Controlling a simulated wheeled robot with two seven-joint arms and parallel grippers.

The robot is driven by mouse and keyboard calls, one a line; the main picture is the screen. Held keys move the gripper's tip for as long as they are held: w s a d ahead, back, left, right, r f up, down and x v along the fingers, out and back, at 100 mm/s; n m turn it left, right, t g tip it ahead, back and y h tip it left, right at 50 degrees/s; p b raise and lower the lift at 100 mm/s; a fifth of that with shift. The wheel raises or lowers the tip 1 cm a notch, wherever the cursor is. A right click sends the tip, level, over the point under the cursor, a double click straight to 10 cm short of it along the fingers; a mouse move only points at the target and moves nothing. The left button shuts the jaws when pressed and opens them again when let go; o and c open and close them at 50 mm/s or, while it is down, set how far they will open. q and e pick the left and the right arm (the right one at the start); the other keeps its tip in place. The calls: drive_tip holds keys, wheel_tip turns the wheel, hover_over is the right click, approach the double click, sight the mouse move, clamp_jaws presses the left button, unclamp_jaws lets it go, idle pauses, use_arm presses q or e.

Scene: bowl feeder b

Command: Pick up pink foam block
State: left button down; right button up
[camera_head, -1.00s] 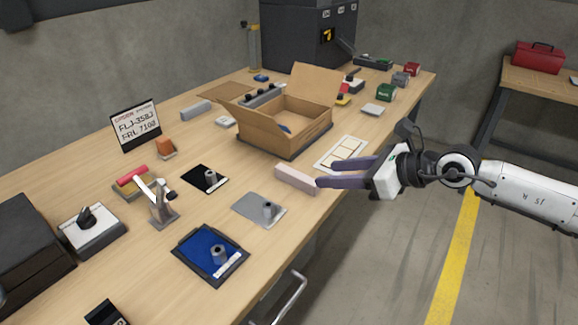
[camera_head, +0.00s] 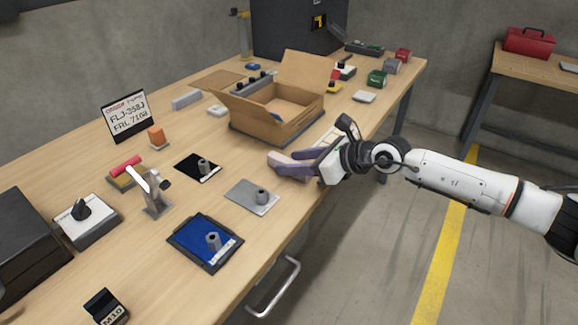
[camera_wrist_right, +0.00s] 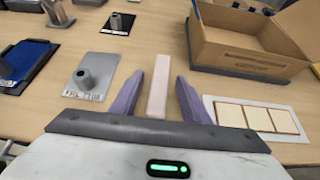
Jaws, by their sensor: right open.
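The pink foam block (camera_wrist_right: 159,86) is a pale pink bar lying on the wooden table. In the right wrist view it lies lengthwise between the two purple fingers of my right gripper (camera_wrist_right: 153,98), with a small gap showing on each side. In the head view the block (camera_head: 296,156) is mostly hidden by the fingers. My right gripper (camera_head: 285,166) is open and reaches over the table's front edge around the block. My left gripper is not in view.
An open cardboard box (camera_head: 262,132) stands just behind the block. A grey plate with a cylinder (camera_head: 245,196) lies to its left, and a blue tray (camera_head: 190,242) is nearer the front. A white card with cream panels (camera_wrist_right: 255,116) lies right of the gripper.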

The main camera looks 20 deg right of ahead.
clamp_jaws()
drive_tip(key=shift+r, duration=0.15)
